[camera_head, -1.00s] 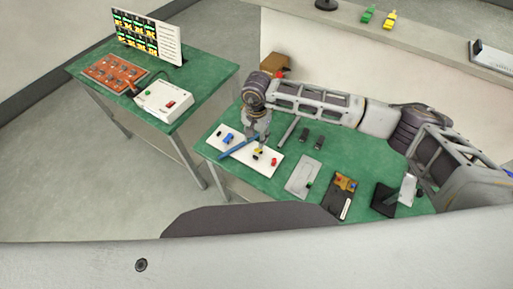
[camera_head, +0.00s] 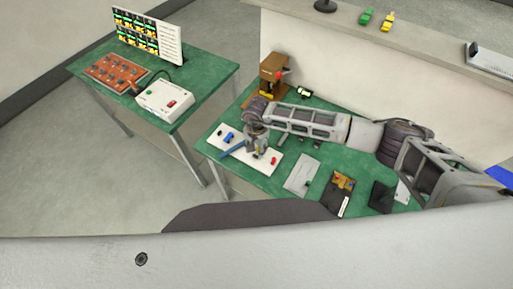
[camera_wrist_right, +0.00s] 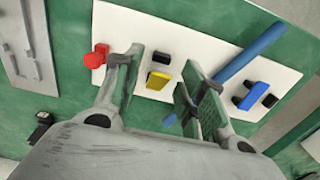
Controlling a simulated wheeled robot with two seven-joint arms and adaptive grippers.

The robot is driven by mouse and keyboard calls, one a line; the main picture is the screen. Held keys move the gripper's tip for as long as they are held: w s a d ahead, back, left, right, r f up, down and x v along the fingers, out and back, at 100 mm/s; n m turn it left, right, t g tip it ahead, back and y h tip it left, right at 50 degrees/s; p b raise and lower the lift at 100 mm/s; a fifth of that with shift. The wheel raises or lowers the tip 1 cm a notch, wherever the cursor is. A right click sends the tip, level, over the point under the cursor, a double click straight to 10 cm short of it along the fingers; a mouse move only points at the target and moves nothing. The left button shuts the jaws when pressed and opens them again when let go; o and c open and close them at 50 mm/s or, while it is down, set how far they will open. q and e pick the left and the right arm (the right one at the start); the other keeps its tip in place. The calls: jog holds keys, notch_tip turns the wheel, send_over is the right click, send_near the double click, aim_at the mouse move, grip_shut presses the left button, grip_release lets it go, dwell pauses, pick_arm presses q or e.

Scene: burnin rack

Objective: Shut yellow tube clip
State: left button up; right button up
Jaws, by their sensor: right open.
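The yellow tube clip (camera_wrist_right: 158,80) sits on a white board (camera_wrist_right: 215,45) in the right wrist view, beside a small black block. My open right gripper (camera_wrist_right: 163,84) points down at the board with one finger on each side of the yellow clip; I cannot tell whether they touch it. In the head view my right gripper (camera_head: 256,148) is over the board and mostly hides the yellow clip. A blue tube (camera_wrist_right: 248,52) lies across the board, right of the gripper. My left gripper is not seen.
A brown device (camera_head: 270,75) with a red part stands at the back of the green table. A grey plate (camera_head: 303,174) and a black-and-yellow box (camera_head: 340,191) lie to the right. A second green table (camera_head: 205,82) stands at the left.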

grip_shut()
jog(key=shift+s+a+f+t+h+b, duration=0.2)
jog(key=shift+t+h+b, duration=0.3)
jog(key=shift+b, duration=0.4)
jog(key=shift+s+a+f+t+h+b, duration=0.1)
jog(key=shift+s+f+t+h+b, duration=0.15)
jog(key=shift+t+b, duration=0.5)
grip_release()
